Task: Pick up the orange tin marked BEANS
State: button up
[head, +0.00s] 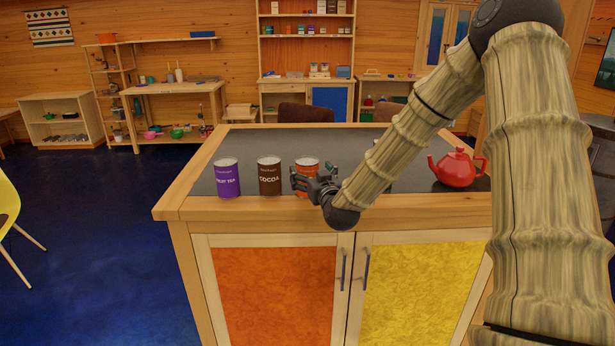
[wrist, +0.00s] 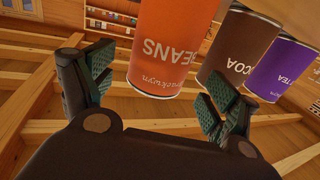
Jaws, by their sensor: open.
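The orange tin marked BEANS (head: 306,168) stands upright near the front edge of the cabinet's dark top, at the right end of a row of tins. In the head view my gripper (head: 313,181) is at its front and hides its lower part. In the wrist view, which is upside down, the orange tin (wrist: 170,45) with its BEANS lettering lies ahead of and between the open fingers of my gripper (wrist: 155,85). The fingers are apart on either side. I cannot tell whether either finger touches the tin.
A brown COCOA tin (head: 269,177) stands just left of the orange tin, and a purple FRUIT TEA tin (head: 228,179) is farther left. A red teapot (head: 457,168) stands at the right of the cabinet top (head: 240,150). The top behind the tins is mostly clear.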

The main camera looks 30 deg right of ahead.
jog(key=shift+p+x, duration=0.75)
jog(key=shift+x, duration=1.35)
jog(key=shift+d+f, duration=0.1)
jog(key=shift+f, duration=0.05)
jog(key=c, duration=1.2)
